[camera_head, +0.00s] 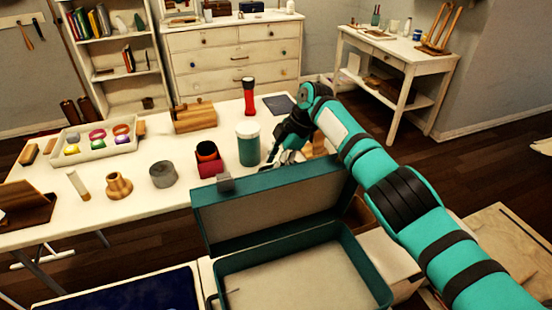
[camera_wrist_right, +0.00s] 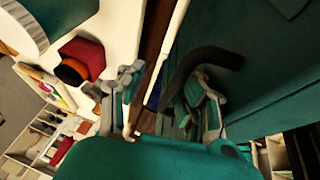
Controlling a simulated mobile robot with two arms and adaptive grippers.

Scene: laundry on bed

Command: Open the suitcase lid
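The teal suitcase (camera_head: 383,291) stands open in the head view, with its pale inside showing. Its lid (camera_head: 270,207) is raised and stands roughly upright at the far side of the base. My right gripper (camera_head: 288,158) is just behind the lid's top edge, its fingertips partly hidden. In the right wrist view my right gripper (camera_wrist_right: 165,115) has its two fingers spread apart. A teal panel of the suitcase (camera_wrist_right: 262,75) with a dark curved handle (camera_wrist_right: 200,65) is beside the right-hand finger; I cannot tell whether they touch. My left gripper is not in view.
A white table (camera_head: 130,160) behind the suitcase holds a green jar (camera_head: 248,142), a red box (camera_head: 209,165), a red flashlight (camera_head: 249,97) and a tray (camera_head: 92,140). A dark blue item (camera_head: 125,295) lies at the left front. A side desk (camera_head: 395,50) stands at back right.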

